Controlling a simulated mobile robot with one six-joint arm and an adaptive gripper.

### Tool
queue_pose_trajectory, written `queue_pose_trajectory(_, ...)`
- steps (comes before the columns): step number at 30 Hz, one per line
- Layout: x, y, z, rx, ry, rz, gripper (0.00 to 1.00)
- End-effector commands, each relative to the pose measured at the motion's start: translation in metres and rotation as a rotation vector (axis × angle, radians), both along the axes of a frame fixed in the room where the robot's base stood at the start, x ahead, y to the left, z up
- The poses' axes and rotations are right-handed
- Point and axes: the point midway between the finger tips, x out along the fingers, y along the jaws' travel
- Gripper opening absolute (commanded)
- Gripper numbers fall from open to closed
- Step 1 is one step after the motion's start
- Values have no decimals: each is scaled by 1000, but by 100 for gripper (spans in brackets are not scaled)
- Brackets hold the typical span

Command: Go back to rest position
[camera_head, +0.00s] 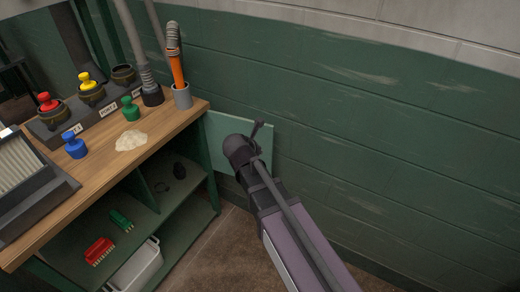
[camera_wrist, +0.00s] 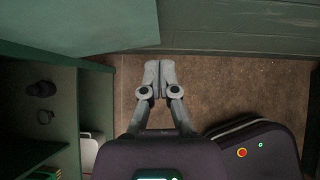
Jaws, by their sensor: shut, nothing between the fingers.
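My gripper (camera_wrist: 159,78) shows in the wrist view with its two grey fingers together and nothing between them. It is over bare brown floor, beside the open shelves of the workbench (camera_wrist: 95,110). In the head view my arm reaches out to the right of the workbench (camera_head: 88,185), in front of the green wall. The fingers are hidden in that view. My own base with a red button shows at the lower right of the wrist view.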

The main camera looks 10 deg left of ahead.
Motion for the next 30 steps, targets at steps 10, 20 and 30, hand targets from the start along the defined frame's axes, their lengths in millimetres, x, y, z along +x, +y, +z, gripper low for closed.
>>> queue_pose_trajectory(10,0,0,0,-1,0,-1,0)
queue_pose_trajectory(20,0,-9,-2,30,2,-43,0)
queue_pose_trajectory(30,-8,-72,-17,294,20,-435,0)
